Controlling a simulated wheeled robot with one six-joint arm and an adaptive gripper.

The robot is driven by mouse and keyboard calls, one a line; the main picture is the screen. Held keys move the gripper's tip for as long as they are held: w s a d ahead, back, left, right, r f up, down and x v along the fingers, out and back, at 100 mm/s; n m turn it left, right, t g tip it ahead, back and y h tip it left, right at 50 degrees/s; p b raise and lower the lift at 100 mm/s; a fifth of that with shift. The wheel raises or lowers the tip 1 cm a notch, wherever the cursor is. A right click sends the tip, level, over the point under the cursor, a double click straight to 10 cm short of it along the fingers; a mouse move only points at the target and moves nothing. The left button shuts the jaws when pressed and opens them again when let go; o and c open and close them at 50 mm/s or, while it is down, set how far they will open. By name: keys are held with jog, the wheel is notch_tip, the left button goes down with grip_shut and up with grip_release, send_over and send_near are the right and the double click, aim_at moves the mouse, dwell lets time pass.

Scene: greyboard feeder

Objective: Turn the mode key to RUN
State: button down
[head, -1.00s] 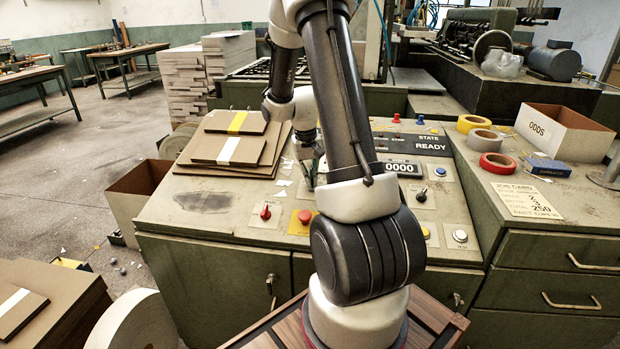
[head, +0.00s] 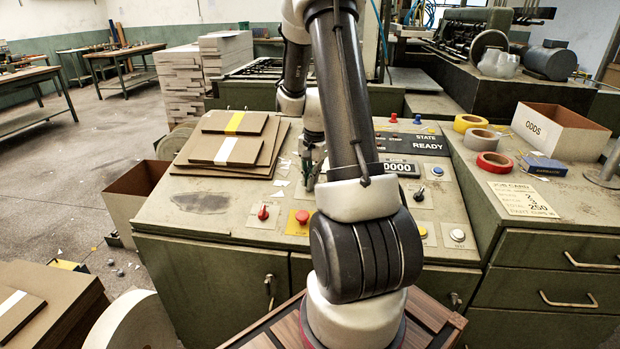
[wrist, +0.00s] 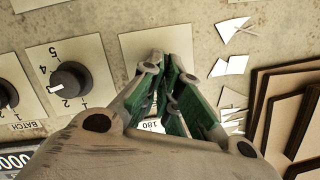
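The control panel (head: 205,222) spreads out in front of me. My gripper (head: 311,187) is low over its middle, partly hidden behind my arm. In the wrist view my gripper (wrist: 168,72) has its green-padded fingers brought close together, with nothing clearly seen between them. They point at a pale label plate (wrist: 137,45), which the fingers largely cover. I cannot make out the mode key or a RUN mark; either may be hidden behind the fingers or my arm. The state display (head: 428,145) reads READY.
A black rotary knob (wrist: 68,80) with numbers is left of the fingers in the wrist view. A red knob (head: 263,212) and a red button on yellow (head: 302,216) sit nearer me. Brown boards (head: 226,150) and paper scraps (head: 281,183) lie left of my gripper.

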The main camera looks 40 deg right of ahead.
jog(key=shift+m, duration=0.5)
jog(key=c, duration=1.7)
grip_release()
jog(key=shift+o, duration=0.2)
notch_tip(320, 180, up, 12)
jog(key=s, duration=0.1)
jog(key=shift+s+d, duration=0.2)
jog(key=shift+s, duration=0.1)
